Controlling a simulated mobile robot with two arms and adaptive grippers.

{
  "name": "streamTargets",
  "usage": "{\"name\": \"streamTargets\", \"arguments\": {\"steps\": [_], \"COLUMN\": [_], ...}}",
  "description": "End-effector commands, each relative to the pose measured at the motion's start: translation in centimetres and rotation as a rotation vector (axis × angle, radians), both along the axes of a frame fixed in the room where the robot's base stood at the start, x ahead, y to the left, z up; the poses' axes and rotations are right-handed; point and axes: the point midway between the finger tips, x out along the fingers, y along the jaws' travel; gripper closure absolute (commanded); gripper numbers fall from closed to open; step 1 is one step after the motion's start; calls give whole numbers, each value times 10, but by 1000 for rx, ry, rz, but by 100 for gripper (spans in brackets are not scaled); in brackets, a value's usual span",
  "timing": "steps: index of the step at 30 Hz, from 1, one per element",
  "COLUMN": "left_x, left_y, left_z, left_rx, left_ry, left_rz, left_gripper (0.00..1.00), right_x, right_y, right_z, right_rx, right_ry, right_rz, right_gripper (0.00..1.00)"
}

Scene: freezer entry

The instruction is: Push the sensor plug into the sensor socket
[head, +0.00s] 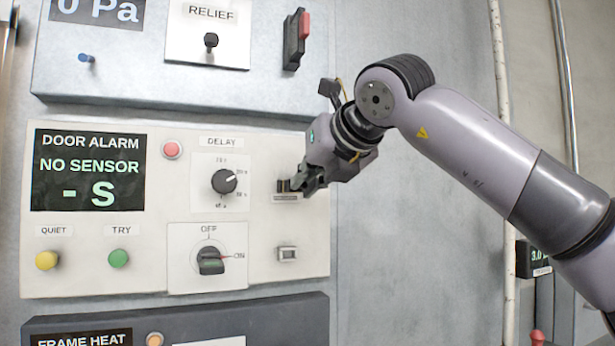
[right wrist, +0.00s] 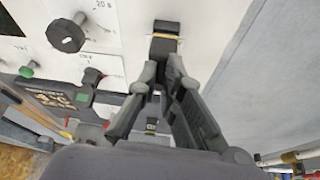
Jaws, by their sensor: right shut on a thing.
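The sensor plug (head: 283,186) is a small dark block with a yellow band, at the right edge of the door alarm panel (head: 150,280). In the right wrist view the plug (right wrist: 163,42) shows just beyond my fingertips. My right gripper (head: 298,184) is shut on it, its fingers (right wrist: 166,62) close together at the plug's near end. The plug is close against the panel above a small unreadable label; the sensor socket behind it is hidden, and I cannot tell how deep the plug sits. The display (head: 88,170) reads "NO SENSOR - S". My left gripper is not in view.
A small metal-framed square fitting (head: 287,254) sits below the plug. The delay knob (head: 224,181) and the OFF/ON switch (head: 211,262) are to the left. A dark red-tipped switch (head: 297,40) is on the panel above. Bare grey wall (head: 400,250) lies to the right.

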Motion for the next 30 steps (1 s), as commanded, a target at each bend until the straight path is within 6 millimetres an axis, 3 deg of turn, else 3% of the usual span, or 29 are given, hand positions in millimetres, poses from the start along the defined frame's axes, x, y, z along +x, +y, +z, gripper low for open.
{"name": "streamTargets", "arguments": {"steps": [11, 12, 22, 30], "left_x": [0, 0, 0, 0], "left_y": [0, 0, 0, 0], "left_z": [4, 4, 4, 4], "left_rx": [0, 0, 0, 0], "left_ry": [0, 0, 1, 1], "left_rz": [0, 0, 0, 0], "left_gripper": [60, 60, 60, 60], "right_x": [6, 7, 7, 7], "right_y": [3, 3, 2, 2], "right_z": [0, 0, 0, -1], "right_rx": [0, 0, 0, -1], "right_ry": [-2, -3, -1, 1], "right_rz": [0, 0, -1, -1], "right_gripper": [100, 92, 70, 67]}}
